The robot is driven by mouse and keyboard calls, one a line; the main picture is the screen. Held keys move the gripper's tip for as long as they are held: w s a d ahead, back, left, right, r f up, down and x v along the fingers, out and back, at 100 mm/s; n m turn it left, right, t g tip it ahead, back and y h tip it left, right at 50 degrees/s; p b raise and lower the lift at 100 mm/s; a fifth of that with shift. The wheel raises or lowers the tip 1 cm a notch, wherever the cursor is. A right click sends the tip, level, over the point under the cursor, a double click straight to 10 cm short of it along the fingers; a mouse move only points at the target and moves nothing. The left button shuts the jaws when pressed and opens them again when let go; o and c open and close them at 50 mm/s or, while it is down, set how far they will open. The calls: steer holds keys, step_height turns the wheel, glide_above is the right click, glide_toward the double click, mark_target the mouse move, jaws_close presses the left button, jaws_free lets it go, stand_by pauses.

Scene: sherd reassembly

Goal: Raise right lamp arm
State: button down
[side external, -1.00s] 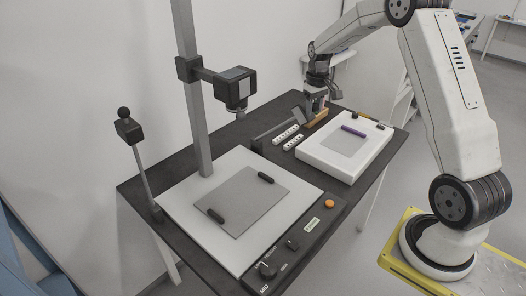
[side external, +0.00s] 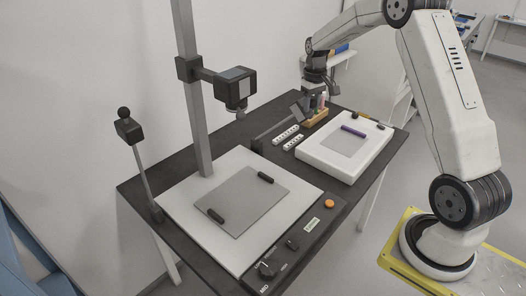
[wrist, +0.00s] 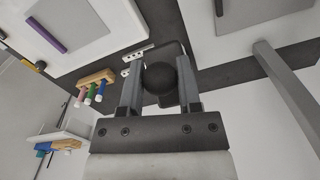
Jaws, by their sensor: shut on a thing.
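The right lamp arm (side external: 272,134) lies low and slanted at the back of the black table, behind the copy stand. Its dark head (side external: 297,113) is at the raised end, close to my gripper (side external: 306,101). In the wrist view, a black ball knob (wrist: 160,79) sits between the two fingers of my gripper (wrist: 160,72), which are shut on it. The lamp head shows behind the knob. In the side view the knob is hidden by my gripper. The left lamp (side external: 129,128) stands upright at the left, with its own ball knob on top.
A wooden rack (side external: 316,117) with several coloured pens stands close to my gripper. The white panel (side external: 318,158) with a purple stick (side external: 353,131) lies at right. White strips (side external: 286,132) lie nearby. The copy stand's post (side external: 196,120) and camera (side external: 235,87) rise at left.

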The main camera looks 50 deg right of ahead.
steer(key=w+r, duration=0.1)
steer(key=w, duration=0.1)
steer(key=w+r, duration=0.3)
steer(key=shift+w+d, duration=0.1)
steer(key=shift+w, duration=0.2)
steer(key=w+r, duration=0.3)
steer(key=w, duration=0.2)
steer(key=shift+w, duration=0.1)
stand_by(0.3)
steer(key=shift+c, duration=1.5)
jaws_free()
steer(key=shift+r, duration=0.1)
step_height(320, 180, up, 8)
steer(key=shift+f, duration=0.2)
steer(key=shift+c, duration=0.3)
